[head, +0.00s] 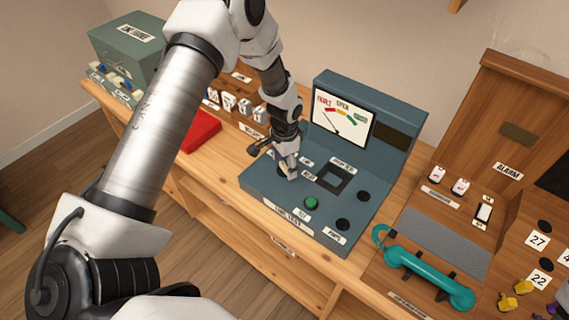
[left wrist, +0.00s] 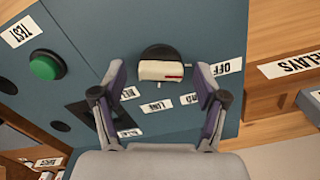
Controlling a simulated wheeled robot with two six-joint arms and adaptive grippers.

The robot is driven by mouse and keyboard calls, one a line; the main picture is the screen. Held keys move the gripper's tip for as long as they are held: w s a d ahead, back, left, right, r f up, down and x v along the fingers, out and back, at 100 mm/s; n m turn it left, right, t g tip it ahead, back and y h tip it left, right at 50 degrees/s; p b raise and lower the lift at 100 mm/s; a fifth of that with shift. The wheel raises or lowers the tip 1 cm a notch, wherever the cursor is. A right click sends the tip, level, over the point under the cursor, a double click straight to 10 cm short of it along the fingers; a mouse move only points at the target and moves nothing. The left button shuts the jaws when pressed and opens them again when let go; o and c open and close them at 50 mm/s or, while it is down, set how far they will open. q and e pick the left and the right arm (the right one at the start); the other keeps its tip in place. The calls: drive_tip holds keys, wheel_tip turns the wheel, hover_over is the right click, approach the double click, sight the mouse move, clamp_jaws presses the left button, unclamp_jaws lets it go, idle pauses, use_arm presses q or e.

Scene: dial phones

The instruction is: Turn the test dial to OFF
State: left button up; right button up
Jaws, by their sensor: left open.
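The test dial (left wrist: 160,71) is a cream knob on a round black base, with a red mark toward its right end. In the left wrist view it points roughly right, toward the OFF label (left wrist: 228,66). Other labels, one reading LINE (left wrist: 157,105), lie below it. My left gripper (left wrist: 161,78) is open, one finger on each side of the knob, with gaps visible; I cannot tell its height over the panel. In the head view my left gripper (head: 288,170) is at the left of the blue-grey test desk (head: 262,187) and mostly hides the dial.
A green button (head: 311,202) and black round knobs (head: 342,224) are on the desk panel near the dial. A meter (head: 340,117) stands behind. A teal handset (head: 428,272) lies to the right. A red object (head: 200,131) lies to the left.

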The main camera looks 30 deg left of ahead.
sight(285, 166)
use_arm(q)
wheel_tip(285, 166, up, 12)
idle(0.3)
drive_tip(key=shift+f, duration=0.1)
